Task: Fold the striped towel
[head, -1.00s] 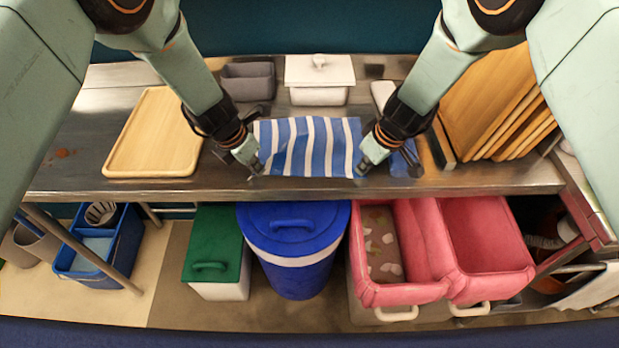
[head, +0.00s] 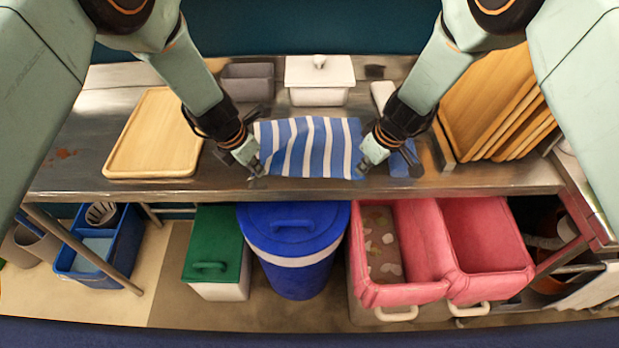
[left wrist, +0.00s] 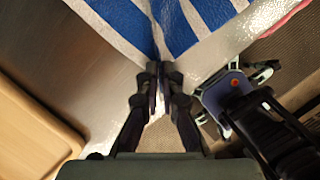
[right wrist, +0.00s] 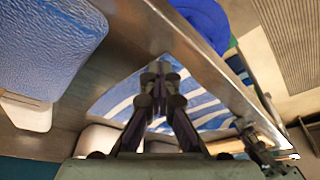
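The blue-and-white striped towel (head: 310,148) lies on the steel counter between my two grippers. Its front edge looks slightly lifted and its stripes bend. My left gripper (head: 256,170) is at the towel's front left corner; in the left wrist view its fingers (left wrist: 160,72) are shut on the towel's corner (left wrist: 155,45). My right gripper (head: 364,168) is at the front right corner; in the right wrist view its fingers (right wrist: 160,75) are closed together at the towel's corner (right wrist: 195,95).
A wooden tray (head: 155,135) lies left on the counter (head: 300,188). A white lidded box (head: 320,82) and grey container (head: 247,82) stand behind the towel. Wooden boards (head: 490,105) stand right. A blue item (head: 402,162) lies beside my right gripper. Bins stand below.

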